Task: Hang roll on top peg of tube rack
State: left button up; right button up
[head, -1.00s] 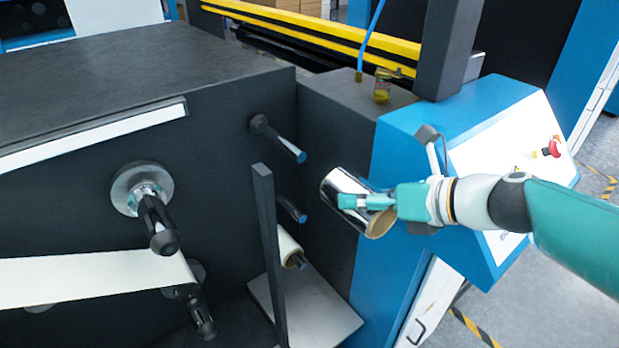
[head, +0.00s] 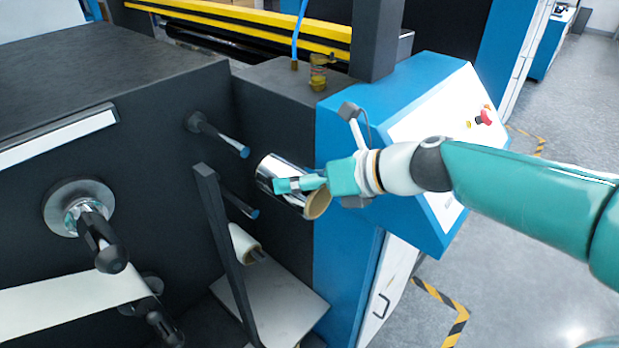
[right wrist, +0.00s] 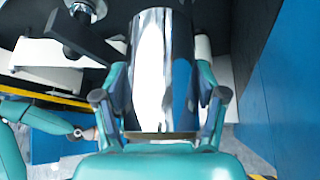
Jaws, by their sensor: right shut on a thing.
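A shiny silver roll with a brown cardboard core (head: 268,170) is held in my right gripper (head: 299,184), in front of the rack. In the right wrist view the same roll (right wrist: 163,70) sits between the two fingers of my right gripper (right wrist: 162,105), which are shut on its sides. The tube rack has a dark upright post (head: 222,245). Its top peg (head: 232,146) sticks out bare, to the left of and slightly above the roll, apart from it. A middle peg (head: 243,207) is bare too. A white roll (head: 244,243) hangs on the lowest peg. My left gripper is not in the head view.
A blue control cabinet (head: 340,130) with a red button stands close to the right of the roll. A dark machine with a large spindle (head: 98,238) and a white web (head: 70,300) fills the left. Floor is open at right.

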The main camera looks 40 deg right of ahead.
send_near(221, 132)
jog(key=shift+s+a+f, duration=0.95)
jog(key=shift+s+f, duration=0.75)
jog(key=shift+f, duration=0.95)
jog(key=shift+w+a+p, duration=0.15)
jog(key=shift+w+p, duration=0.8)
jog(key=shift+w, duration=1.1)
jog(key=shift+w+a+p, duration=0.15)
jog(key=shift+w+p, duration=0.75)
jog(key=shift+w, duration=1.1)
jog(key=shift+w+a+p, duration=0.15)
jog(key=shift+w+p, duration=0.75)
jog(key=shift+w, duration=1.05)
jog(key=shift+w+r, duration=0.15)
jog(key=shift+w, duration=0.3)
jog(key=shift+w+a+f, duration=0.1)
jog(key=shift+f, duration=0.1)
